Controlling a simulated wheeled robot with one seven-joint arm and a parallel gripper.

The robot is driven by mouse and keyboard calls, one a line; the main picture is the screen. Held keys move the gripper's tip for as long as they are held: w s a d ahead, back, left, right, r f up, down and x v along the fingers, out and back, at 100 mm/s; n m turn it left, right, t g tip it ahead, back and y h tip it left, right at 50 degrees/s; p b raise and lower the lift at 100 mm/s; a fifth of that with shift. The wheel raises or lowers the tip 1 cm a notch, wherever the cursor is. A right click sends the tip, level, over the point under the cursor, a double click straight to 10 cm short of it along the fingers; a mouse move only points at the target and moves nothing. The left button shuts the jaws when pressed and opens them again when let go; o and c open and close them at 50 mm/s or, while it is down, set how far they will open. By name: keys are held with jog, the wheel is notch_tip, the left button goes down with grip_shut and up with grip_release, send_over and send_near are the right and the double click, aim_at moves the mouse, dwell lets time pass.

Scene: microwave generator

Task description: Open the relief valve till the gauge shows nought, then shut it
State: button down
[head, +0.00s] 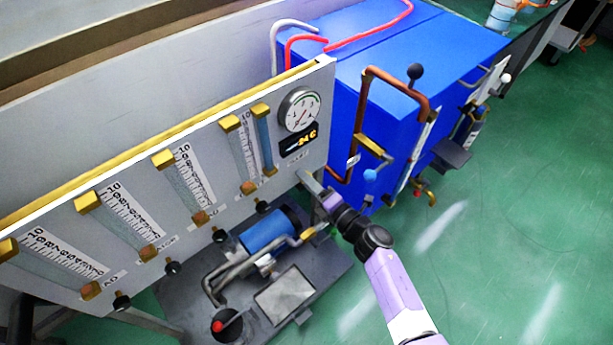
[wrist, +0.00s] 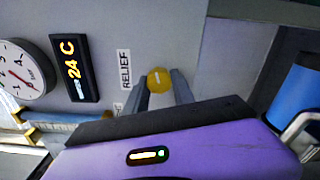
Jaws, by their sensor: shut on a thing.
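The relief valve's round yellow knob (wrist: 160,80) sits on the grey panel beside a RELIEF label (wrist: 124,69). My gripper (wrist: 161,92) has one finger on each side of the knob and is shut on it. In the head view my gripper (head: 310,186) is at the panel's lower right corner and the knob cannot be made out there. The round white gauge (head: 300,110) is above it on the panel; it also shows in the wrist view (wrist: 22,70). Its needle is off to one side, but the exact reading is too small to tell.
A lit display (head: 299,140) reading 24 C in the wrist view is below the gauge. Several flow tubes with brass ends line the panel (head: 225,187). A blue cabinet (head: 400,100) with copper pipes stands to the right. A blue-cylinder pump (head: 268,231) sits below. Green floor lies open at right.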

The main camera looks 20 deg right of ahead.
jog(key=shift+m+p, duration=0.6)
jog(key=shift+m, duration=1)
jog(key=c, duration=1.1)
grip_release()
jog(key=shift+o, duration=0.2)
jog(key=p+v, duration=0.1)
jog(key=v, duration=0.7)
jog(key=shift+w, duration=0.1)
